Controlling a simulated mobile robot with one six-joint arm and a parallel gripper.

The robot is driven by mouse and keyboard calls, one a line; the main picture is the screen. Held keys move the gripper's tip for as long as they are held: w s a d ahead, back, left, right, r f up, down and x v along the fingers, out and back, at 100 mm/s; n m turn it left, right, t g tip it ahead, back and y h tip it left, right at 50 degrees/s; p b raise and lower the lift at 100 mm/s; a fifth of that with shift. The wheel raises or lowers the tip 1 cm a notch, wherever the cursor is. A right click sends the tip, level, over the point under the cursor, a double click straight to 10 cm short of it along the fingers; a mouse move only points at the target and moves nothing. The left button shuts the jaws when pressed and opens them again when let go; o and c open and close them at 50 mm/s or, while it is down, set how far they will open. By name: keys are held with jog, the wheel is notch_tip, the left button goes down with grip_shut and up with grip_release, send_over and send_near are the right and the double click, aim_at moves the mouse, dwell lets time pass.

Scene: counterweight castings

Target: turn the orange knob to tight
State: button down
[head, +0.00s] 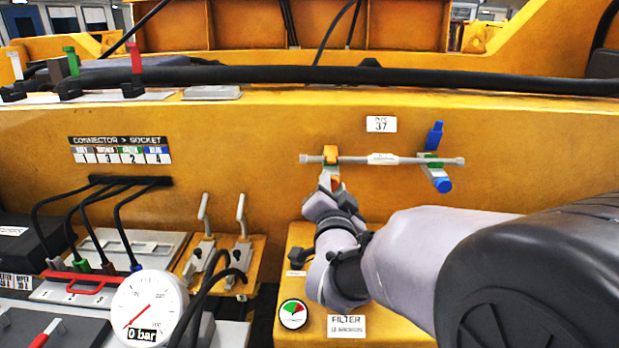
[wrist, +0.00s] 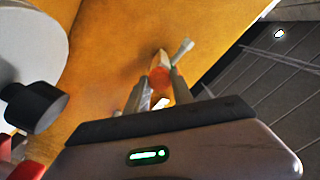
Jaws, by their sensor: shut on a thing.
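The orange knob (head: 335,183) is at the lower end of a clamp on the left part of a thin grey horizontal bar (head: 382,159). The clamp's upper orange block (head: 331,152) shows above the bar. My gripper (head: 331,180) reaches up from below and is shut on the orange knob, its fingers on either side. In the wrist view the orange knob (wrist: 160,78) shows between the two grey fingertips, with the bar's end (wrist: 183,47) beyond. A matching clamp with a blue knob (head: 443,186) is at the bar's right. I cannot read the knob's turned position.
The yellow casting wall stands behind the bar, with a label 37 (head: 381,124) above it. A yellow filter box (head: 300,262) is below my wrist. At left are a gauge (head: 150,308) reading 0 bar, levers (head: 241,214) and black cables. A thick black hose (head: 440,77) crosses above.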

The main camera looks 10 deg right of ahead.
jog(key=m, duration=0.5)
jog(key=shift+m, duration=0.3)
jog(key=m, duration=0.5)
jog(key=shift+m, duration=0.4)
jog(key=c, duration=1.1)
grip_release()
jog(key=shift+d, duration=0.1)
jog(key=shift+f, duration=0.1)
